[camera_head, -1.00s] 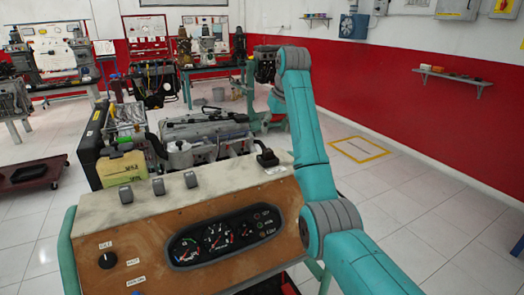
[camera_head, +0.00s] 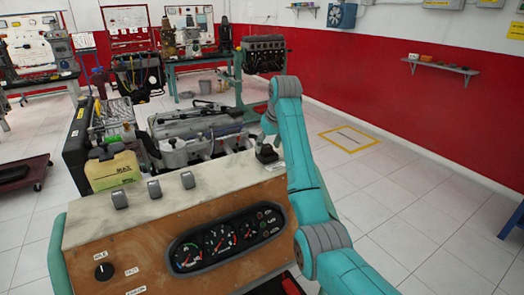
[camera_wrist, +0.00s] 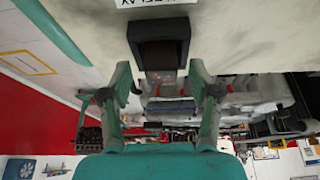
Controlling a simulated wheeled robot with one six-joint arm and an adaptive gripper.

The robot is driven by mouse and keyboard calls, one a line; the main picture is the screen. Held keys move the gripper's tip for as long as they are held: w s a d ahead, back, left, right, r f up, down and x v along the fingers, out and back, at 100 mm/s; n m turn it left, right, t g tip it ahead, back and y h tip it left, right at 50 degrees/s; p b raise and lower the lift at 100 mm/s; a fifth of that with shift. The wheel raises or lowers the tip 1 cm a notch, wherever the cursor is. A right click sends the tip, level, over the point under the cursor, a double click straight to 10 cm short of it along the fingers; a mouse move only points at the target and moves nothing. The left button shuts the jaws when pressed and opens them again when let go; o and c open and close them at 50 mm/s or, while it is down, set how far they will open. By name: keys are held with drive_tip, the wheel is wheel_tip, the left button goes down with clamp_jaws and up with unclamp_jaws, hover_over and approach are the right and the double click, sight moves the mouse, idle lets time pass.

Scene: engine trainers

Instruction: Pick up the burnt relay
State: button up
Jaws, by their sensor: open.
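The relay (camera_head: 266,153) is a small black block on the right end of the pale console top (camera_head: 150,212). In the wrist view the relay (camera_wrist: 160,42) is a black block with a dark brownish face, beside a white label printed upside down. My gripper (camera_wrist: 160,72) is open, its two teal fingers apart and empty. The fingertips lie either side of the relay's near end in the picture; I cannot tell the remaining distance, and no contact shows. In the head view my gripper is mostly hidden by my arm, close to the relay. Burn marks cannot be made out.
Three grey switches (camera_head: 154,189) stand on the console top, left of the relay. A gauge panel (camera_head: 228,238) is on its front. Behind are an engine (camera_head: 200,130) and a yellowish container (camera_head: 112,169). Open floor (camera_head: 400,215) lies to the right.

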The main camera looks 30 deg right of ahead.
clamp_jaws()
idle(0.3)
